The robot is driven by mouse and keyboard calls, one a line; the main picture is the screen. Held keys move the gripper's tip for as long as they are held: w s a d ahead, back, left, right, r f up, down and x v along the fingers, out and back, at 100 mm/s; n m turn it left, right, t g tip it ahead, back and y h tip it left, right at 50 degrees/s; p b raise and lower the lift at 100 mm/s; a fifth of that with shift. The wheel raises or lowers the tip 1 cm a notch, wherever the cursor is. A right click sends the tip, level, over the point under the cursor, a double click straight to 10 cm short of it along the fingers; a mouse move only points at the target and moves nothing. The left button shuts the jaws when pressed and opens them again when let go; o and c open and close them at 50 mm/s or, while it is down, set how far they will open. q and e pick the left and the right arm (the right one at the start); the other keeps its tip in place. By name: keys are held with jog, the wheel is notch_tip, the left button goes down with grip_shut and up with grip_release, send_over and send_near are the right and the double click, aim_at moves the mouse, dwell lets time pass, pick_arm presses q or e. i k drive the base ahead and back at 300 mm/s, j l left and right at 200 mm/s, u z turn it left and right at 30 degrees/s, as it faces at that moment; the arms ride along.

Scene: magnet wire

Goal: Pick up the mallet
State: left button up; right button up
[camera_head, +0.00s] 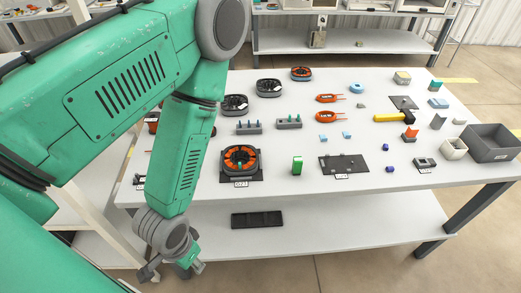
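The mallet (394,118) lies on the right part of the white table, towards the back. My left gripper (173,272) hangs at the lower left, below the tabletop's front edge and far from the mallet. Its fingers look spread apart, with nothing seen between them. My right gripper is out of view.
The table (290,190) holds several small parts, including a round orange and black part (240,159) on a dark base. A dark plate (403,102) lies behind the mallet. A grey bin (492,144) stands at the right edge. A lower shelf (340,235) holds a black tray (257,219).

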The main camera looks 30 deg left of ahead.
aim_at(405, 115)
jog(key=i+l+u, duration=0.25)
jog(key=l+u, duration=0.55)
jog(key=l, duration=0.25)
jog(key=i, duration=0.05)
